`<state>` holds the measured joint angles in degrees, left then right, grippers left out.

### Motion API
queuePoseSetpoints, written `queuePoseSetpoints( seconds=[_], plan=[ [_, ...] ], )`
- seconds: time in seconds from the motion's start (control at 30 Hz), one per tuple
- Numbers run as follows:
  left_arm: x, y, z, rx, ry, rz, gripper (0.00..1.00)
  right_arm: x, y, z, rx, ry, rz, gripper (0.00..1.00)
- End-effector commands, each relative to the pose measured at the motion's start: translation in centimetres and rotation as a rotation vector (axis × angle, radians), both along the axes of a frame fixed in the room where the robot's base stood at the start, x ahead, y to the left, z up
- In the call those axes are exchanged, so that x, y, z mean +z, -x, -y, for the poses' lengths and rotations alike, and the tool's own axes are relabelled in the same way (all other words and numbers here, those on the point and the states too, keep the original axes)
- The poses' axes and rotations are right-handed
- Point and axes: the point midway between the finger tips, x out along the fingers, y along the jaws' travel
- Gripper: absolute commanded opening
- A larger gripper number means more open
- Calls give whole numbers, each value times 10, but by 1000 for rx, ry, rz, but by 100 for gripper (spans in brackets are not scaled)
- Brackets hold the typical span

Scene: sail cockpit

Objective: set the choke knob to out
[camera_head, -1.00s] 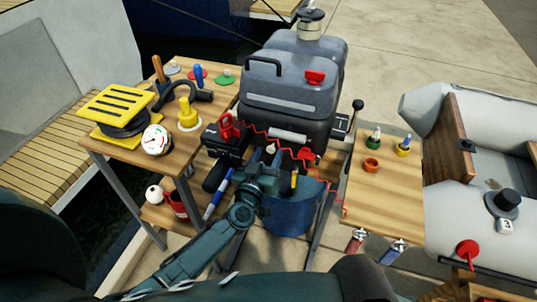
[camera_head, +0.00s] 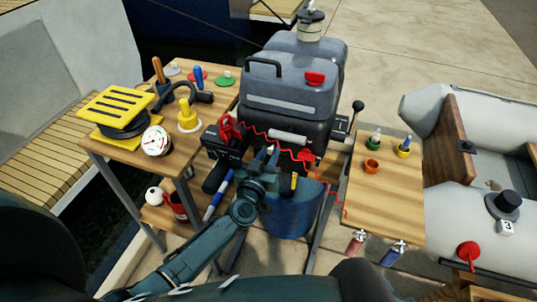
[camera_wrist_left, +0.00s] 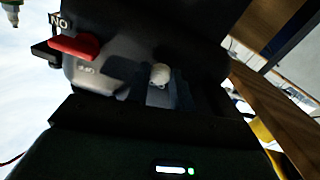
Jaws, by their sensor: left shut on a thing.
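The choke knob (camera_wrist_left: 159,74) is a small pale round knob on the dark front of the outboard motor, seen in the left wrist view. The motor (camera_head: 285,95) shows large and grey in the head view. My left gripper (camera_wrist_left: 160,92) is shut on the knob, with one dark finger on each side of it. In the head view my left gripper (camera_head: 269,157) is at the motor's lower front, and its fingers and wrist mostly hide the knob. How far out the knob sits I cannot tell. My right gripper is not in view.
A red lever (camera_wrist_left: 76,47) is beside the knob in the wrist view. A red cord (camera_head: 259,127) crosses the motor front. A blue bucket (camera_head: 292,213) stands below. Wooden tables flank the motor, the left one bearing a yellow reel (camera_head: 117,105), the right one small cups (camera_head: 372,166).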

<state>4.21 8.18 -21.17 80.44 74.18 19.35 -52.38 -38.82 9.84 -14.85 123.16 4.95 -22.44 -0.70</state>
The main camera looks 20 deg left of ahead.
Motion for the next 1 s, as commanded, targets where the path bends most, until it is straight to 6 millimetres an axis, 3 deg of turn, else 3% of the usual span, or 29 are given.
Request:
queuePoseSetpoints(
  seconds=[0.27, 0.5, 0.8, 0.83, 1.0],
  plan=[
    [0, 0, 0, 0, 0, 0, 0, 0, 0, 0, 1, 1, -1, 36],
    [1, 27, -1, 0, -2, -4, 0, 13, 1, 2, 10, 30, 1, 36],
    [-1, 29, -1, -1, 0, -3, 0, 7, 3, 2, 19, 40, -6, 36],
    [-1, 29, -1, -1, 0, -3, 25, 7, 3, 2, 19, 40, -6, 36],
    [-1, 29, -1, 0, 0, -2, 39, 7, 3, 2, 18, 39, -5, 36]
  ],
)
